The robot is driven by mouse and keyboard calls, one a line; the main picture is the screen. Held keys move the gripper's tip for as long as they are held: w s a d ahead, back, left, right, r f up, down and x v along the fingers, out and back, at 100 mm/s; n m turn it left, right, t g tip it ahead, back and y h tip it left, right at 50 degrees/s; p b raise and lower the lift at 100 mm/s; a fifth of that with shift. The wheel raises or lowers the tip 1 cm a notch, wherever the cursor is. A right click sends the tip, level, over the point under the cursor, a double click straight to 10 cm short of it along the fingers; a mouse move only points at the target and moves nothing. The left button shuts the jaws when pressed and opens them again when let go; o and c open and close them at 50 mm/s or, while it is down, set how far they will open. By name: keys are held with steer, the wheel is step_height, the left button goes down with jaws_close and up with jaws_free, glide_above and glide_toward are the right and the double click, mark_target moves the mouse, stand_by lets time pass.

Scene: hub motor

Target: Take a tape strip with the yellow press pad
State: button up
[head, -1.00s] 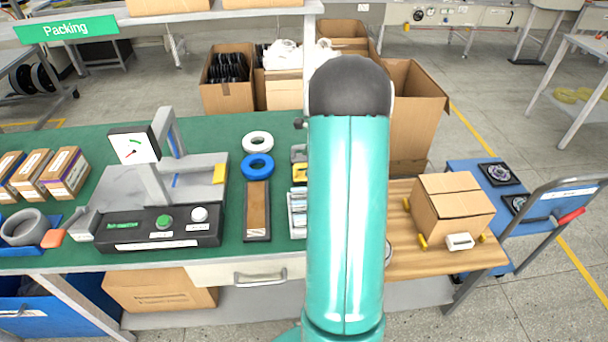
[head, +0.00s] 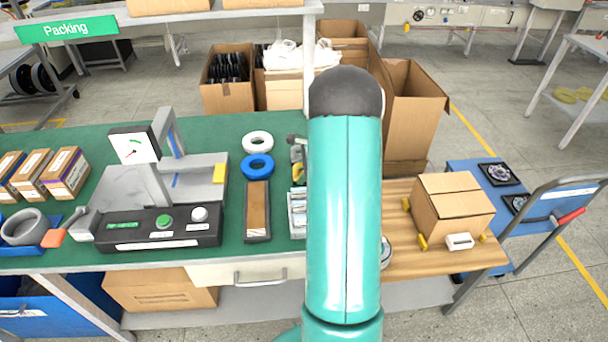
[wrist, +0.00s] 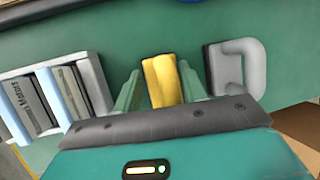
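The yellow press pad (wrist: 160,80) is between the two fingers of my gripper (wrist: 160,88) in the wrist view. A finger stands close along each side of it. Whether they touch or press it I cannot tell, and its near end is hidden behind the gripper body. In the head view a yellow part of it (head: 298,172) shows at the left edge of my arm, which hides the gripper. A blue tape roll (head: 257,167) and a white tape roll (head: 257,142) lie left of the arm. No loose tape strip can be made out.
A pale grey loop handle (wrist: 240,68) is right of the pad, and labelled silver and light-blue pieces (wrist: 55,95) are left of it. A brown-topped tray (head: 257,210) and a button console (head: 158,228) stand further left. A cardboard box (head: 452,205) is on the right.

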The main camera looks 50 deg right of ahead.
mark_target(301, 165)
steer(key=shift+c, duration=0.7)
steer(key=shift+r, duration=0.5)
step_height(301, 165, up, 2)
steer(key=shift+r, duration=0.25)
steer(key=s+r, duration=0.9)
steer(key=s, duration=0.5)
steer(key=shift+r, duration=0.25)
